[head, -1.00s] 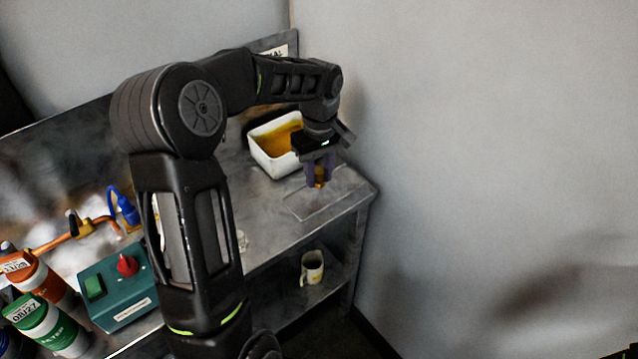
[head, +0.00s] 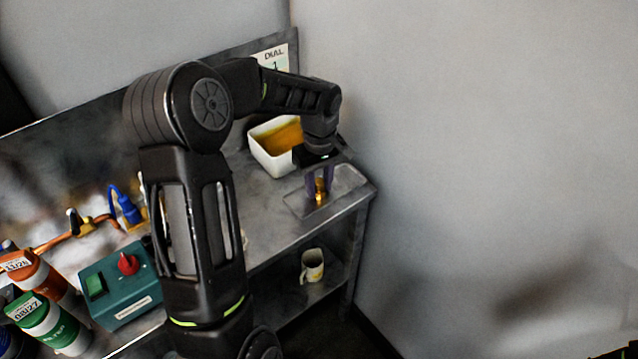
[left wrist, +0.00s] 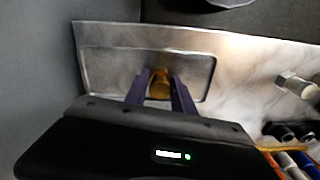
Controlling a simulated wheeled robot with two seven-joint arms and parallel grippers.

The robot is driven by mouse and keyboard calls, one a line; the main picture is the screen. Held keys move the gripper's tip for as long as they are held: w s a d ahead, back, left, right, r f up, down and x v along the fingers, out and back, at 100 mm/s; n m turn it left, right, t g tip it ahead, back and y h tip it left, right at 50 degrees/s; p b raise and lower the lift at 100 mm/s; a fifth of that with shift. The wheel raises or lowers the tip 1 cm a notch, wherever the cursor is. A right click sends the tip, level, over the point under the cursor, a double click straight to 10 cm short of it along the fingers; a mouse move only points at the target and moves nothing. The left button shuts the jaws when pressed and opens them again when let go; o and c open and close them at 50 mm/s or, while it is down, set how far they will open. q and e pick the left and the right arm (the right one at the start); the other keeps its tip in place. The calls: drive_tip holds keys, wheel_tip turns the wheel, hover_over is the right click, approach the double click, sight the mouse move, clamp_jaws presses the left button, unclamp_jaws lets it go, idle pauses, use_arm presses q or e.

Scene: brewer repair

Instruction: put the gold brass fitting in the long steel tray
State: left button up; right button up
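The gold brass fitting (head: 320,192) is between the fingers of my left gripper (head: 319,188), low over the long steel tray (head: 349,184) at the right end of the bench. In the left wrist view the fitting (left wrist: 160,84) shows between the two purple fingers (left wrist: 160,94), which appear closed against its sides. The shallow tray (left wrist: 112,70) lies beyond and around it in that view. I cannot tell whether the fitting touches the tray floor.
A white tub (head: 275,155) with amber contents stands close behind the gripper. A teal switch box (head: 120,284), a green can (head: 48,325) and an orange can (head: 38,275) are at the left. A mug (head: 312,265) sits on the lower shelf.

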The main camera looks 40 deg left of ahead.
sight(319, 181)
use_arm(q)
drive_tip(key=o, duration=0.5)
drive_tip(key=shift+c, duration=0.2)
wheel_tip(319, 181, up, 12)
drive_tip(key=shift+r+b, duration=0.15)
drive_tip(key=shift+b, duration=0.2)
idle(0.4)
